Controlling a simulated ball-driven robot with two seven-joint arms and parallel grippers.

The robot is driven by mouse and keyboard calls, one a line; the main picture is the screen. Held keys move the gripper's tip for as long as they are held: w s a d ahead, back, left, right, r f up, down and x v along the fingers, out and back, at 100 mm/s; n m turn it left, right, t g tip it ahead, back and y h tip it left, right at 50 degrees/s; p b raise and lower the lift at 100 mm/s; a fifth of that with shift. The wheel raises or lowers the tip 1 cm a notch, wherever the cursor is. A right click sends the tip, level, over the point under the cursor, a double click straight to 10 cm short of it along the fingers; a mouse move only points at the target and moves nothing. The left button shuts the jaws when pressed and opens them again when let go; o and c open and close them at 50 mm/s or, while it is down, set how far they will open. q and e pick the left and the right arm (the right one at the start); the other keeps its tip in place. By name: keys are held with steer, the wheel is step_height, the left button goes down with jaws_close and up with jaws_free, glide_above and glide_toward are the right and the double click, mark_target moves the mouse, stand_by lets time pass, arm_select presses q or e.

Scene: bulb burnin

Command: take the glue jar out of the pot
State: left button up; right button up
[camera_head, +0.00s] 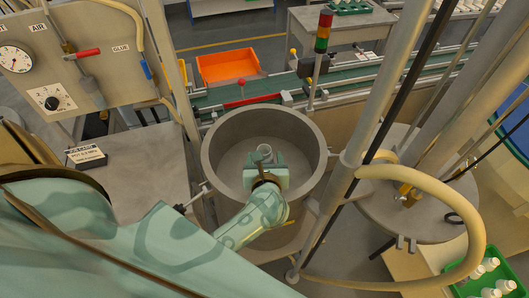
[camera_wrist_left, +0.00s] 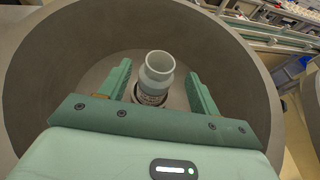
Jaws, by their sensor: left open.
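The glue jar (camera_wrist_left: 158,68) is a pale jar with a wide round mouth and dark print on its side. It stands inside the grey round pot (camera_wrist_left: 52,62), near the floor of it. In the head view the jar (camera_head: 264,151) shows just beyond my left gripper, inside the pot (camera_head: 312,135). My left gripper (camera_head: 266,160) reaches down into the pot. In the left wrist view its two green fingers (camera_wrist_left: 158,85) are apart, one on each side of the jar, with gaps visible. The jar's lower part is partly hidden by the gripper body. My right gripper is not in view.
A grey post (camera_head: 378,120) and a tan hose (camera_head: 470,215) stand right of the pot. A panel with a gauge (camera_head: 15,58) is at the left. Behind are a green conveyor (camera_head: 350,78) and an orange bin (camera_head: 228,67). A round lid-like plate (camera_head: 420,215) lies to the right.

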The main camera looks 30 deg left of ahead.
mark_target(264, 152)
arm_select(q)
steer(key=x, duration=0.6)
steer(key=shift+w+a+f+b, duration=0.15)
steer(key=shift+w+b, duration=0.05)
steer(key=shift+b, duration=0.1)
jaws_close()
